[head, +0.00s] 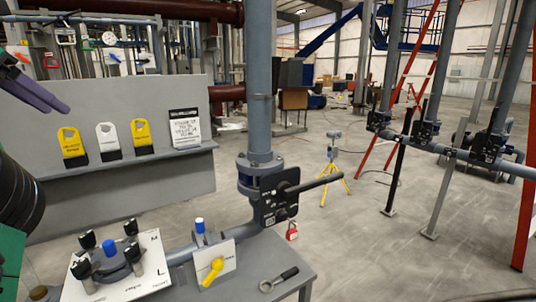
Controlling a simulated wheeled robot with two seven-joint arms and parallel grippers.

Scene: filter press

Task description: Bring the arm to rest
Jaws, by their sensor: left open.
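My left gripper (56,107) shows at the left edge. Its dark purple fingers reach in from the left, in front of the grey panel (150,95). It is open and nothing shows between the fingers. The rest of this arm is largely cut off by the picture edge. My right gripper is not in view.
A grey bench (262,262) in front carries a white plate with black knobs (145,272), a yellow-handled valve (212,270) and a wrench (279,279). A pipe (260,80) with a black lever (315,184) rises beside it. Yellow and white tags (108,140) stand on a shelf. Open floor lies right.

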